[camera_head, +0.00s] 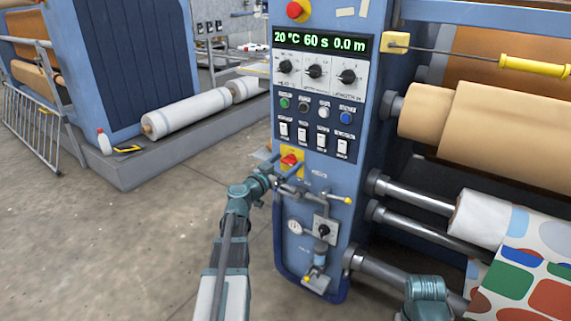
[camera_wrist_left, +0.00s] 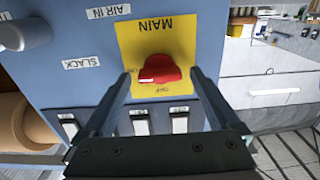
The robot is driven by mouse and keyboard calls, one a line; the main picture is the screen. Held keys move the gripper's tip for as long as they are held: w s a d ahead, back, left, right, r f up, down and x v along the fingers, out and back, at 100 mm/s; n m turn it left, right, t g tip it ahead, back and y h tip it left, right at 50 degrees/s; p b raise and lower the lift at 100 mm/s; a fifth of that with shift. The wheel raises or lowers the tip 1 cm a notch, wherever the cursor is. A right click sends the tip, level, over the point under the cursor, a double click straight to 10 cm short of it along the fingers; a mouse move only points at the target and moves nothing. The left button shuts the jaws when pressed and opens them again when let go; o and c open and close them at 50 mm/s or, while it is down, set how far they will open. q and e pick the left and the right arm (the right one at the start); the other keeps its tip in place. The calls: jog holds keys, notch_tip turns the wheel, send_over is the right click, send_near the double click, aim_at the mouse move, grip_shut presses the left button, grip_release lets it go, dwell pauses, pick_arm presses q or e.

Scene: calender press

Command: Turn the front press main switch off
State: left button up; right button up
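The press main switch is a red rotary knob (camera_head: 289,160) on a yellow plate (camera_head: 299,168), low on the blue control panel. In the left wrist view, the picture is upside down and the red knob (camera_wrist_left: 160,69) sits on the yellow plate (camera_wrist_left: 150,37) marked MAIN. The knob's grip looks roughly level there; the small position marks are hard to read. My left gripper (camera_head: 282,173) is at the switch. In the wrist view its fingers (camera_wrist_left: 160,77) are apart, one each side of the knob, with visible gaps. My right gripper is not in view; only part of my right arm shows.
White rocker switches (camera_head: 322,140), coloured buttons and dials stand above the switch. A yellow-tipped valve handle (camera_head: 347,200) and a gauge (camera_head: 295,227) are just below it. Rollers with fabric (camera_head: 500,217) are on the right. Open floor (camera_head: 170,240) lies to the left.

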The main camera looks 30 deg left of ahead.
pick_arm(q)
jog(key=c, duration=1.3)
jog(key=shift+c, duration=0.2)
jog(key=n, duration=0.5)
jog(key=shift+a, duration=0.1)
jog(key=n, duration=0.8)
jog(key=shift+a+f+n, duration=0.1)
jog(key=shift+f+n, duration=0.05)
jog(key=shift+n, duration=2.15)
